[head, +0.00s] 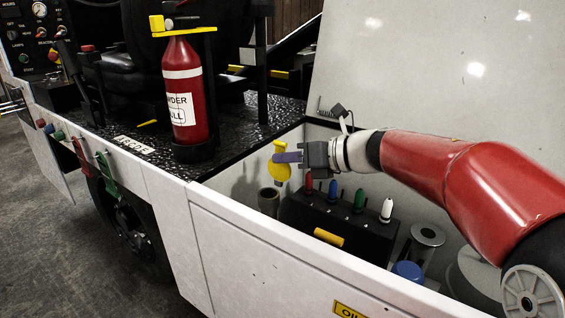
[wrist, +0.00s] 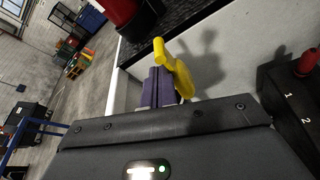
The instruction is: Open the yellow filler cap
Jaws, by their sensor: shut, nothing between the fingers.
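The yellow filler cap (head: 279,171) stands tipped up on edge inside the white compartment, above a short grey-brown filler neck (head: 269,202). The neck's top shows a dark opening. My gripper (head: 277,157) is shut and empty, its purple fingers reaching left across the cap. In the wrist view the cap (wrist: 178,70) is beside and just beyond the fingertips (wrist: 162,78). I cannot tell whether they touch it. The neck is hidden in the wrist view, and the cap's hinge cannot be made out.
A black box (head: 335,226) with red, blue, green and white levers stands right of the neck, below my wrist. A blue cap (head: 407,271) is further right. A red extinguisher (head: 184,95) stands left on the deck. The raised white lid (head: 430,75) is behind my arm.

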